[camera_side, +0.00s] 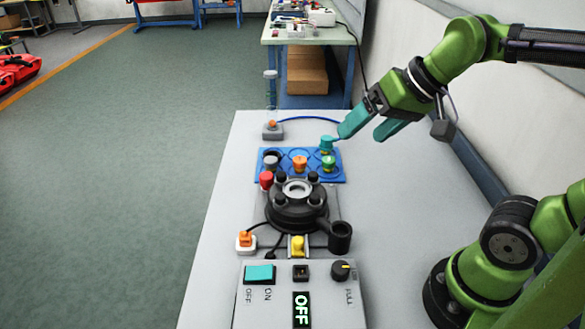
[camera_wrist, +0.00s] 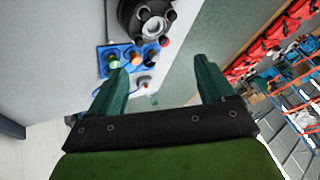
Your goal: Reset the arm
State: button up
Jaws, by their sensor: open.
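My gripper (camera_side: 362,134) is open and empty in the side view, raised above the table's right edge, beyond and right of the blue tray (camera_side: 312,179). Its two teal fingers also show spread apart in the wrist view (camera_wrist: 161,68), with nothing held between them. A teal-topped piece (camera_side: 327,143) appears close to the left fingertip, at the tray's back right; I cannot tell the exact gap.
A black round device (camera_side: 297,212) with posts and a side cup (camera_side: 340,237) stands before the tray. The front control panel (camera_side: 270,302) displays OFF. A small grey box (camera_side: 272,131) with an orange button sits behind.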

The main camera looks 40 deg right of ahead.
jog(key=s+f, duration=0.2)
jog(key=shift+s+a+f+t, duration=0.15)
jog(key=shift+s+t, duration=0.15)
jog(key=shift+s, duration=0.1)
